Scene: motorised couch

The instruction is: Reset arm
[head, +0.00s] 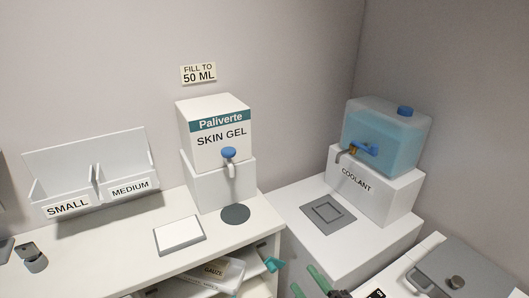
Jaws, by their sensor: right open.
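My right gripper (305,281) shows at the bottom edge, right of centre. Two green fingers point up and stand apart, with nothing visible between them. It is in front of the right-hand white cabinet, near the open shelf of the left counter. The rest of the right arm is mostly cut off by the frame. My left gripper is not in view.
The white counter (100,262) bears a SKIN GEL dispenser (217,150) and a SMALL/MEDIUM holder (95,180). A gauze packet (216,268) and a teal-ended item (273,264) are on the shelf below. A blue coolant tank (380,145) stands on the right cabinet (345,242).

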